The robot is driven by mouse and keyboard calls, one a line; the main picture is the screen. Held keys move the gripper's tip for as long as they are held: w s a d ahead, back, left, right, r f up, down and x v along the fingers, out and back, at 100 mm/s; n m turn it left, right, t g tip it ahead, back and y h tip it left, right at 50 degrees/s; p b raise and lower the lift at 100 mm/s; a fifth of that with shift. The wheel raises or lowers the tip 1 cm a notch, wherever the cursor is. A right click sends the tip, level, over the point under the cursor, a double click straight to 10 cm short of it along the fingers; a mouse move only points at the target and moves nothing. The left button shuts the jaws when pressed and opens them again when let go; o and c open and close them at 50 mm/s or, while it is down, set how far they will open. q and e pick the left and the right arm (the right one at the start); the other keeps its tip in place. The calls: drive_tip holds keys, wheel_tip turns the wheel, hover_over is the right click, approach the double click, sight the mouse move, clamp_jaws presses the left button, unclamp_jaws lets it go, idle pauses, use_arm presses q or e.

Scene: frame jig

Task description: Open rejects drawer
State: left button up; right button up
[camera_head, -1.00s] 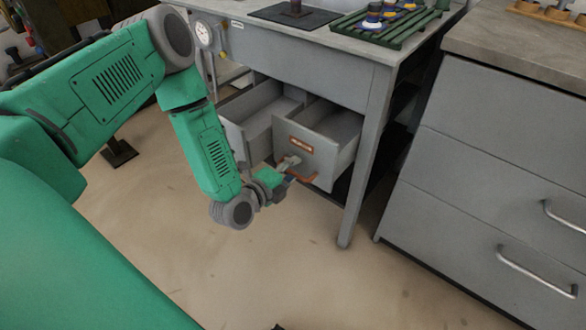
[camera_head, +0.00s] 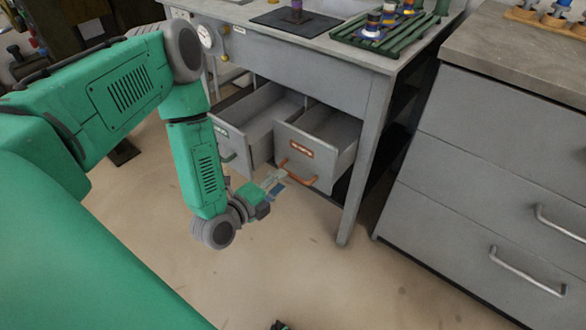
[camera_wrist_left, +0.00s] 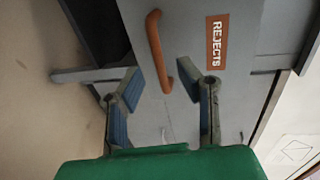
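The rejects drawer (camera_head: 322,166) stands pulled out of the grey bench, its inside showing from above. Its front bears an orange label (camera_head: 300,149), which reads REJECTS in the left wrist view (camera_wrist_left: 217,43), and an orange bar handle (camera_head: 298,174). My left gripper (camera_head: 278,181) is open and empty, just in front of the handle. In the left wrist view its two fingers (camera_wrist_left: 161,88) are spread, and the handle (camera_wrist_left: 156,50) lies beyond the tips, apart from them. Only a small dark piece, possibly my right gripper (camera_head: 280,325), shows at the bottom edge.
A second drawer (camera_head: 253,125) with a green label stands open to the left. A bench leg (camera_head: 359,190) stands right of the drawers. A grey cabinet (camera_head: 490,160) with metal handles is further right. The floor (camera_head: 290,260) in front is clear.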

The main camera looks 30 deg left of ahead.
use_arm(q)
drive_tip(key=p+v, duration=0.5)
drive_tip(key=v, duration=0.5)
idle(0.6)
drive_tip(key=shift+a, duration=0.1)
drive_tip(key=shift+p, duration=0.3)
drive_tip(key=v, duration=1.1)
drive_tip(key=shift+s, duration=0.4)
